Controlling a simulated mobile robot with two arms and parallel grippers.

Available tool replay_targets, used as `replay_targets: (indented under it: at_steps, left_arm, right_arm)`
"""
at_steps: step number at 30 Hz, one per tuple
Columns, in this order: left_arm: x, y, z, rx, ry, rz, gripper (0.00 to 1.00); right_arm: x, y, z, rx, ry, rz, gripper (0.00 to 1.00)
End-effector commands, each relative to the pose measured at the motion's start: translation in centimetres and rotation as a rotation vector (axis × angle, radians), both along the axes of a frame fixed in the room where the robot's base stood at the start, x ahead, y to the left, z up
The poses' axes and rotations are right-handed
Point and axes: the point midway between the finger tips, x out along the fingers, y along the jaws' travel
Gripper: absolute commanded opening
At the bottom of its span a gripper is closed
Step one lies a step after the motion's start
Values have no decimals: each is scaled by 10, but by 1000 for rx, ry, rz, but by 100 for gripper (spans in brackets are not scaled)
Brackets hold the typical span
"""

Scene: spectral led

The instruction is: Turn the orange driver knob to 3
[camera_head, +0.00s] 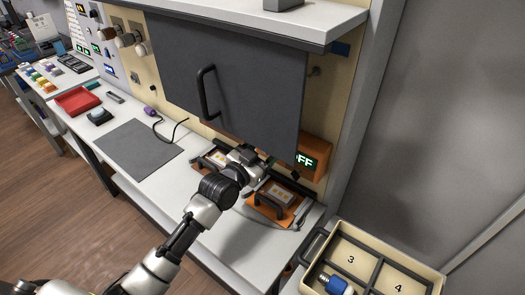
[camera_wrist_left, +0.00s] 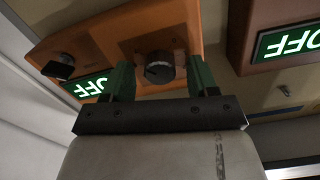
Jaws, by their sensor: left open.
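The orange driver box (camera_head: 317,157) is on the back wall under the grey panel in the head view, its green display reading OFF. In the left wrist view the orange box (camera_wrist_left: 95,45) carries a round dark knob (camera_wrist_left: 160,68) and a green OFF display (camera_wrist_left: 93,88). My left gripper (camera_wrist_left: 161,76) is open, with one green finger on each side of this knob; I cannot tell whether they touch it. In the head view my left gripper (camera_head: 262,160) reaches under the panel, and the knob is hidden there. My right gripper is not in view.
A grey panel with a handle (camera_head: 208,92) hangs just above my left gripper. Orange trays with handles (camera_head: 268,206) lie on the bench below. A second OFF box (camera_wrist_left: 240,40) is at the right in the wrist view. A numbered bin (camera_head: 345,240) stands at lower right.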

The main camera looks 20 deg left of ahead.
Motion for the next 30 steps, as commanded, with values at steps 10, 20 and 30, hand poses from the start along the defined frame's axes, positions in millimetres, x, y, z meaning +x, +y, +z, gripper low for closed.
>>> replay_targets:
  at_steps: [10, 20, 30]
  left_arm:
    - [0, 0, 0, 0, 1, 0, 16]
    - [0, 0, 0, -31, 12, 0, 10]
    - [0, 1, 1, -230, 85, 1, 10]
  right_arm:
    - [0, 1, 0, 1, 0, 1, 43]
    - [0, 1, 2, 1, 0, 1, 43]
    - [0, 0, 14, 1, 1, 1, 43]
